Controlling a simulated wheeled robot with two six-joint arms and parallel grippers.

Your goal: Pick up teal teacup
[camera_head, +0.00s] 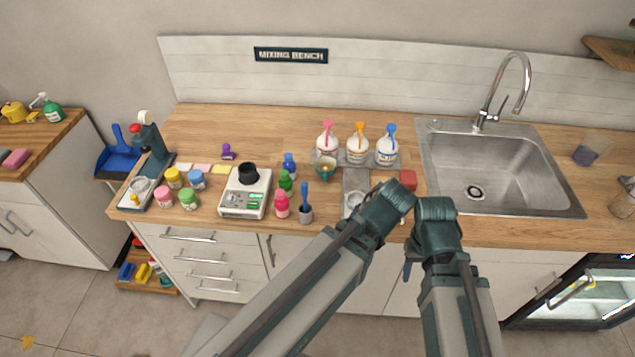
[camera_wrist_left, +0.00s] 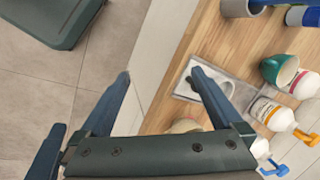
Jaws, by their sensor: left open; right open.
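The teal teacup (camera_head: 326,172) stands on the wooden counter, just in front of the pink-topped white bottle. Its inside looks golden. In the left wrist view the teacup (camera_wrist_left: 279,70) is near the right edge, apart from my left gripper (camera_wrist_left: 160,76). That gripper is open and empty, with its fingers over the counter's front edge. In the head view its fingers are hidden behind my left arm, to the right of and nearer than the cup. My right gripper (camera_head: 411,264) is open, low in front of the counter, far from the cup; its fingers are partly hidden.
White bottles with pink (camera_head: 327,142), orange (camera_head: 357,148) and blue tops stand behind the cup. A grey cup with a blue stick (camera_head: 305,214), small bottles and a scale (camera_head: 245,196) are left. A tray (camera_wrist_left: 190,88) lies under the left gripper. A sink (camera_head: 495,170) is right.

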